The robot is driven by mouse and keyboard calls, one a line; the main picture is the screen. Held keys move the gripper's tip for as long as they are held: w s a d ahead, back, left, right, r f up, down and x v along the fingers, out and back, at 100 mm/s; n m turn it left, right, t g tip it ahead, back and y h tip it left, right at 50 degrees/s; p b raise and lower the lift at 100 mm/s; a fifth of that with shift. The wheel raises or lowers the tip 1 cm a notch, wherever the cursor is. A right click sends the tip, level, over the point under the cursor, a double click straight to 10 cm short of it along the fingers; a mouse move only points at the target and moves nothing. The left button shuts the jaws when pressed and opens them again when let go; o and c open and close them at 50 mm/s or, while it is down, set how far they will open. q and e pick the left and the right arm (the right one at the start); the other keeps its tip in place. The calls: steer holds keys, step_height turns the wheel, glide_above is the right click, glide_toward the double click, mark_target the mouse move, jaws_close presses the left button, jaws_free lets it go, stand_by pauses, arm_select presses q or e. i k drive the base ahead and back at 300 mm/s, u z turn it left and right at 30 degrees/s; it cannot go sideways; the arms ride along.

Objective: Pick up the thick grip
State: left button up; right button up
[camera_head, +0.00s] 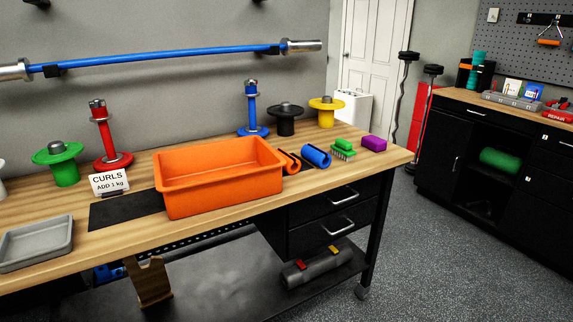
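Two slit, tube-shaped grips lie on the wooden workbench just right of the orange bin. The blue grip (316,156) looks thicker and has a dark opening facing the front. The orange grip (289,161) looks thinner, lies left of the blue one close to the bin's right wall, and is partly hidden by it. Neither of my grippers is in view.
The orange bin (218,190) stands mid-bench (340,180). A green-topped brush (343,148) and a purple block (373,144) lie right of the grips. Weight posts stand behind. A grey tray (38,243) and "CURLS" sign (109,183) are left. Drawers sit below the grips.

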mark_target(292, 167)
steer(key=z, duration=0.05)
steer(key=k, duration=0.5)
steer(key=u, duration=0.75)
steer(key=i, duration=0.95)
steer(key=u, duration=0.1)
